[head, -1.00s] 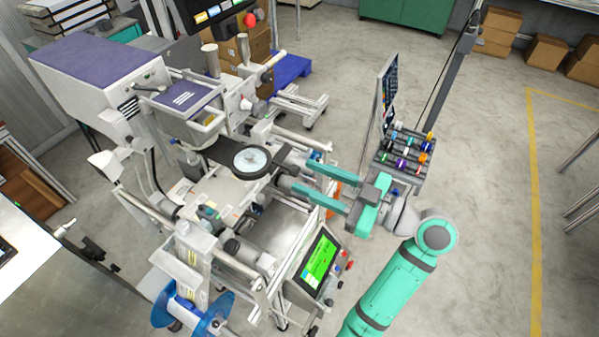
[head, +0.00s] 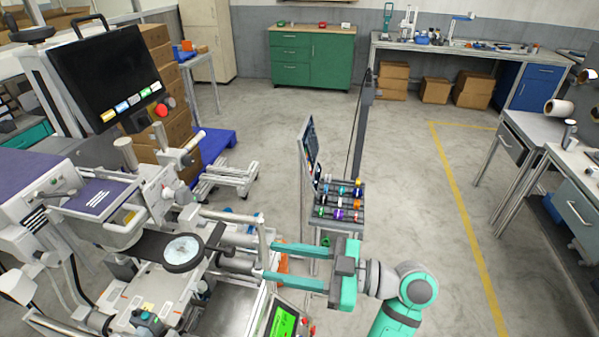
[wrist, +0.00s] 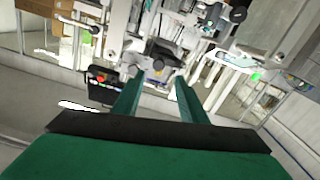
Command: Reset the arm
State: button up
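My gripper (head: 270,262) is at the lower middle of the head view, with its two long green fingers spread apart and pointing left toward the machine (head: 165,285). My arm enters from the lower right and is bent at the joint beside the gripper.
A rack of colored spools (head: 340,200) stands just behind my gripper, beside an upright panel (head: 309,150). A lit green screen (head: 283,324) is below the gripper. A green cabinet (head: 312,60) and a workbench (head: 450,46) are at the back.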

jog(key=shift+f, duration=0.1)
notch_tip(320, 180, down, 22)
jog(key=w+f+m+t+h, duration=0.1)
jog(key=m+t+h, duration=0.8)
jog(key=m, duration=0.7)
jog(key=s+d+f+m+t+h, duration=0.2)
jog(key=s+d+f+m+h, duration=0.25)
jog(key=s+f, duration=0.4)
jog(key=s+d+r+t+h, duration=0.1)
jog(key=s+r, duration=0.3)
jog(key=s, duration=0.5)
jog(key=s+d+r+n+t+h, duration=0.1)
jog(key=s+r+h, duration=0.2)
jog(key=s, duration=0.7)
jog(key=shift+s+d+r+t, duration=0.3)
jog(key=shift+r, duration=0.35)
jog(key=shift+h, duration=0.25)
